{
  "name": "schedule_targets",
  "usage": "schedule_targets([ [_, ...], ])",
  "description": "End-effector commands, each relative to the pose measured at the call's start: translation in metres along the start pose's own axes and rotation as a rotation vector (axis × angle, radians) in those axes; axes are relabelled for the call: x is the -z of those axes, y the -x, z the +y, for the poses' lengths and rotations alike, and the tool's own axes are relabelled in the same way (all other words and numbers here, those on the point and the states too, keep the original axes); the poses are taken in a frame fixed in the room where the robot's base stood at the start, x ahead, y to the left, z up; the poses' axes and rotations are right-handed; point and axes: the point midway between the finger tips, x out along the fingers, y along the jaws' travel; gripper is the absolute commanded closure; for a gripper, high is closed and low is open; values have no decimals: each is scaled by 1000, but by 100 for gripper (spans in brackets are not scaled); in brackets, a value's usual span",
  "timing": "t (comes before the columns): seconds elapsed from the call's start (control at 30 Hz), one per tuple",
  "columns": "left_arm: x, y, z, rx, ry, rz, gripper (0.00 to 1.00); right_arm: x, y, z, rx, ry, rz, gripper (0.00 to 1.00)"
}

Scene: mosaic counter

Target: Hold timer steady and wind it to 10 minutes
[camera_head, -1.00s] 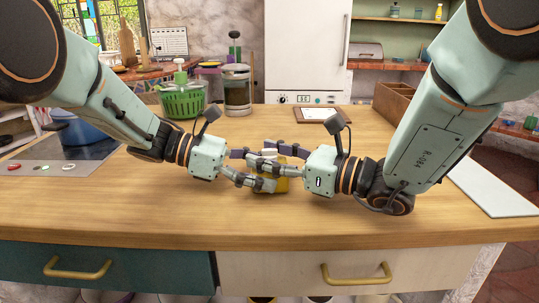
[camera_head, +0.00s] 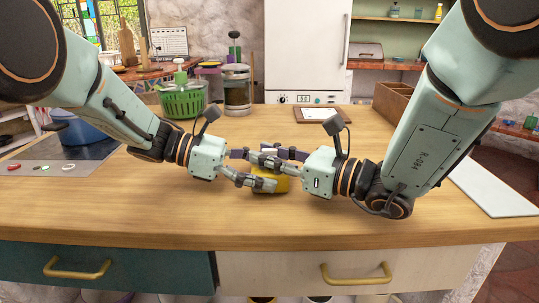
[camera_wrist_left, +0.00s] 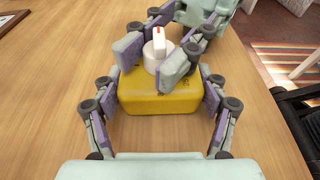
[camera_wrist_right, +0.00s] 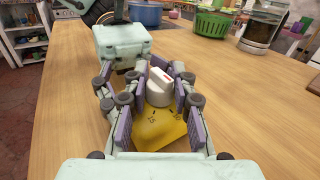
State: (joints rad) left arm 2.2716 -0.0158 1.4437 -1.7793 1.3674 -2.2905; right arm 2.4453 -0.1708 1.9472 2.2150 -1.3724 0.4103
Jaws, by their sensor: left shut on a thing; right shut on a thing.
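The timer has a yellow box-shaped body (camera_head: 272,187) and a white knob (camera_wrist_left: 158,50) with a red mark on top. It stands on the wooden counter near the front. My left gripper (camera_head: 266,172) is shut on the yellow body, one finger on each side, as the left wrist view shows (camera_wrist_left: 160,98). My right gripper (camera_head: 265,158) is shut around the white knob, which shows between its fingers in the right wrist view (camera_wrist_right: 158,90). Dark dial marks, seemingly 15 and 10, show on the yellow face there. In the head view, fingers hide most of the timer.
A green basket (camera_head: 183,101) and a glass jar-like press (camera_head: 237,92) stand behind on the left. A blue pot (camera_head: 85,130) is at far left. A clipboard (camera_head: 318,114) lies behind, and a wooden box (camera_head: 394,101) stands back right. The counter around the timer is clear.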

Motion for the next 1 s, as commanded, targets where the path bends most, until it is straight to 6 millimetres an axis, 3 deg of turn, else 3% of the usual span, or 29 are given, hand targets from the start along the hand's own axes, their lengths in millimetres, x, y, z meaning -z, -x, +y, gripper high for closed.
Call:
schedule_targets([
  [0.37,0,0,0,0,0,0,44,0,0,0,27,2,2,100],
  [0.4,0,0,0,0,0,0,44,0,0,0,27,2,2,73],
  [0.6,0,0,0,0,0,0,44,0,0,0,27,2,2,56],
  [0.7,0,0,0,0,0,0,44,0,0,0,26,2,2,51],
  [1.0,0,0,0,0,0,0,44,0,2,0,27,1,2,51],
])
